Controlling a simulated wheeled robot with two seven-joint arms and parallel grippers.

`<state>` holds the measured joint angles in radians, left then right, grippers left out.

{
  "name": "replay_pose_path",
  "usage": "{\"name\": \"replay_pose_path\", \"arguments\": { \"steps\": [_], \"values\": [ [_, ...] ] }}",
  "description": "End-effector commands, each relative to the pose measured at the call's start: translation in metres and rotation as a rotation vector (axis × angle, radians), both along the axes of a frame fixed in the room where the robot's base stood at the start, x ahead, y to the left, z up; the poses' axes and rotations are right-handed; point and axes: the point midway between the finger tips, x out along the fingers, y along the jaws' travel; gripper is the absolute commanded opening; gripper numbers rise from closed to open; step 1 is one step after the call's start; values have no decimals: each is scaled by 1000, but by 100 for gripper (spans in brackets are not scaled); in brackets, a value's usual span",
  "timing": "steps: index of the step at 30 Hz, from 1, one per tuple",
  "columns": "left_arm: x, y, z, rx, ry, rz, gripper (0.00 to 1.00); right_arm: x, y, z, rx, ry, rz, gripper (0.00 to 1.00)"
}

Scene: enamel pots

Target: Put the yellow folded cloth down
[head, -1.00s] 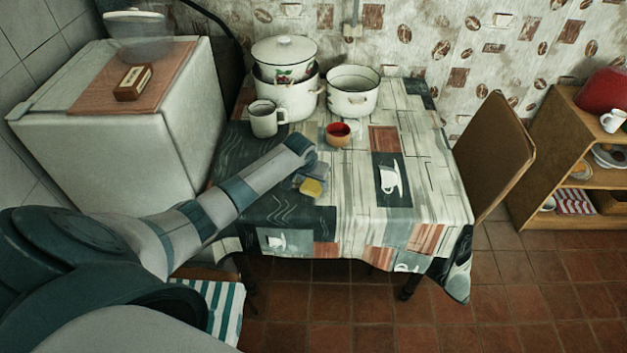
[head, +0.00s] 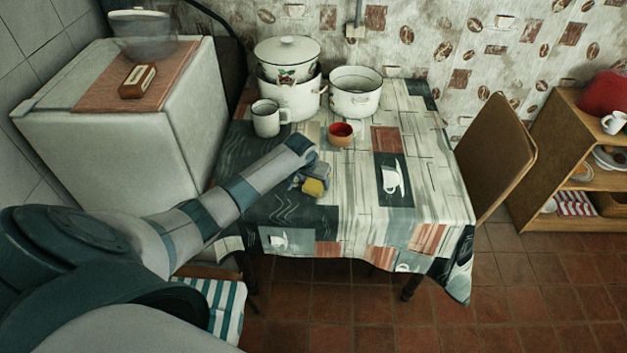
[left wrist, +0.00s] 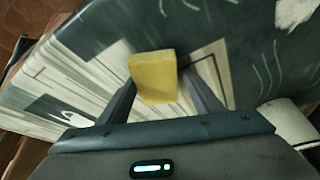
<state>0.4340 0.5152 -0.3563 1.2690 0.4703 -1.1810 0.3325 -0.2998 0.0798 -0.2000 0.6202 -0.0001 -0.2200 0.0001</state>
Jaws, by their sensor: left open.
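The yellow folded cloth (head: 313,187) is a small block at the end of my left arm, over the left part of the table (head: 345,220). In the left wrist view the yellow folded cloth (left wrist: 153,78) is between the fingers of my left gripper (left wrist: 165,85). The fingers are apart, with a visible gap between the cloth and the right finger. The cloth is at or close to the tablecloth; I cannot tell whether it rests fully on it. My left gripper (head: 311,178) also shows in the head view, pointing down. My right gripper is not in view.
A red bowl (head: 340,135), a white mug (head: 267,118), a lidded pot (head: 288,85) and an open pot (head: 355,92) stand behind the gripper. The table is clear to the right and front. A chair (head: 495,155) stands at the right.

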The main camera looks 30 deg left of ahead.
Motion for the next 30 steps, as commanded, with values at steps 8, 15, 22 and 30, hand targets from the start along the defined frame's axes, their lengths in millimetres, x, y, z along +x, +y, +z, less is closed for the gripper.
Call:
{"name": "replay_pose_path", "arguments": {
  "steps": [8, 15, 22, 30],
  "values": [
    [-9, -10, -16, -10, 28, -10, 69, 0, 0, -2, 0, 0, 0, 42],
    [-9, -10, -11, -11, 28, -11, 69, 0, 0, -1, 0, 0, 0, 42],
    [-12, -11, 7, -11, 24, -12, 69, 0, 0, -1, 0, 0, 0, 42],
    [-23, -9, 48, -6, 12, -9, 69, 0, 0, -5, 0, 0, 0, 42]
  ]
}}
